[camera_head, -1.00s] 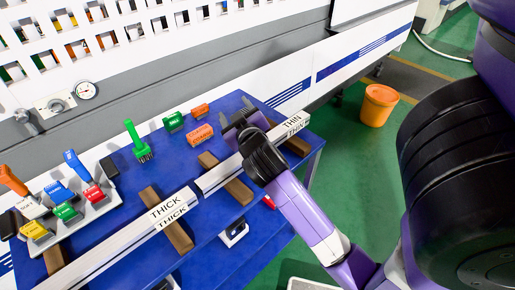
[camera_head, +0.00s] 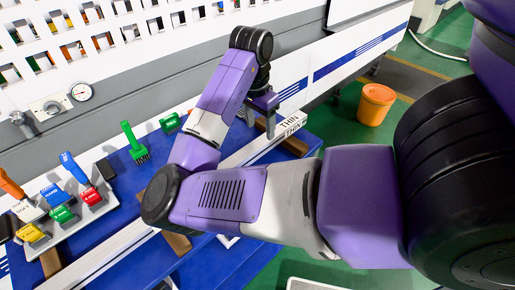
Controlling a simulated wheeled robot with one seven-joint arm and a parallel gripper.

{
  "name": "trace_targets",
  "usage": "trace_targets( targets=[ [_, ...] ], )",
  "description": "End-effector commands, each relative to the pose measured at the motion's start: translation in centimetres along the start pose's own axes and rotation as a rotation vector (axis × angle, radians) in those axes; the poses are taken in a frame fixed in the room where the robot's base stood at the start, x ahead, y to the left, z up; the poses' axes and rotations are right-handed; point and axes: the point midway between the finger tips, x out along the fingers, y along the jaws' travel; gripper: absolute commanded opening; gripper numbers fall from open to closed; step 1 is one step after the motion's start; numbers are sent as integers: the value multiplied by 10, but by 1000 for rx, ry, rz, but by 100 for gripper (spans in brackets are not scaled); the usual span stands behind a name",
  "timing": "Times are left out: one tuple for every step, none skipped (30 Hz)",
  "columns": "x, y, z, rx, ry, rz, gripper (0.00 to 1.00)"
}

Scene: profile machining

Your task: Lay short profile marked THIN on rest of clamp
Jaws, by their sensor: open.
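The short white profile marked THIN (camera_head: 290,128) lies on wooden blocks on the blue table, its labelled end at the right. My gripper (camera_head: 260,125) points down over this profile, just left of the THIN label, with its fingers open. One finger shows clearly; I cannot tell whether the fingers stand around the profile or only above it. My arm hides the middle of the table and part of the profile. The longer white profile (camera_head: 112,257) shows at the lower left, its THICK label hidden behind my arm. I cannot make out the clamp's rest.
A tray (camera_head: 98,208) with coloured-handled tools is at the left. A white machine wall with a gauge (camera_head: 81,92) runs behind. An orange bucket (camera_head: 376,104) stands on the green floor.

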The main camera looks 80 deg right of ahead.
Motion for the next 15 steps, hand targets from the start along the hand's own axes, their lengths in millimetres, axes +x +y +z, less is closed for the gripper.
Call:
trace_targets(
  targets=[
    [-3,-2,10,14,-49,0,62],
    [-4,-2,14,21,-70,3,62],
    [-5,-2,19,27,-95,6,62],
    [-6,-2,21,30,-107,8,62],
    [-5,-2,23,32,-116,10,62],
    [-3,-2,26,34,-125,12,62],
    [-1,-2,27,35,-129,14,62],
    [2,-1,27,35,-130,15,62],
    [6,-1,28,35,-131,15,62],
    [10,-1,28,35,-130,15,62],
    [13,-1,29,34,-129,16,62],
    [17,-1,29,34,-129,15,62],
    [19,-1,30,34,-128,15,62],
    [22,-1,30,34,-128,15,62],
    [25,0,31,33,-127,14,62]
  ],
)
